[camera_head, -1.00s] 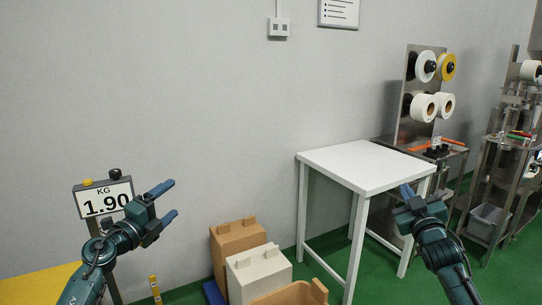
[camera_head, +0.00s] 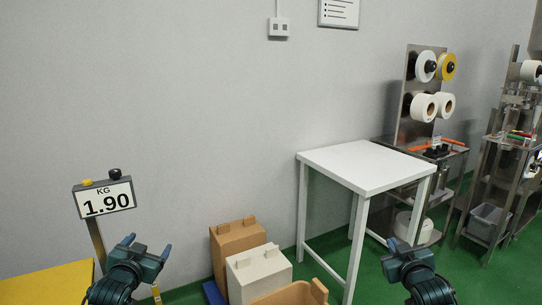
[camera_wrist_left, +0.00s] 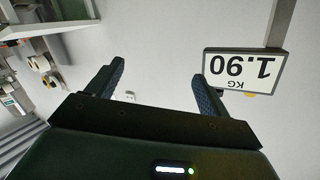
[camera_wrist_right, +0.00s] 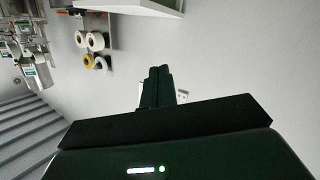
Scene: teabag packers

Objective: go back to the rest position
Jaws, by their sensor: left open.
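My left gripper (camera_head: 148,246) is low at the left of the head view, in front of the scale display. Its two fingers stand wide apart in the left wrist view (camera_wrist_left: 158,74), with only grey wall between them. My right gripper (camera_head: 392,244) is low at the right of the head view, in front of the white table's right side. Its fingers are together in the right wrist view (camera_wrist_right: 160,74), with nothing seen between them.
A scale display (camera_head: 105,198) reads 1.90 KG at the left, above a yellow surface (camera_head: 45,284). Several boxes (camera_head: 258,276) stand on the green floor between my arms. A bare white table (camera_head: 365,166) and a steel roll stand (camera_head: 402,98) are to the right.

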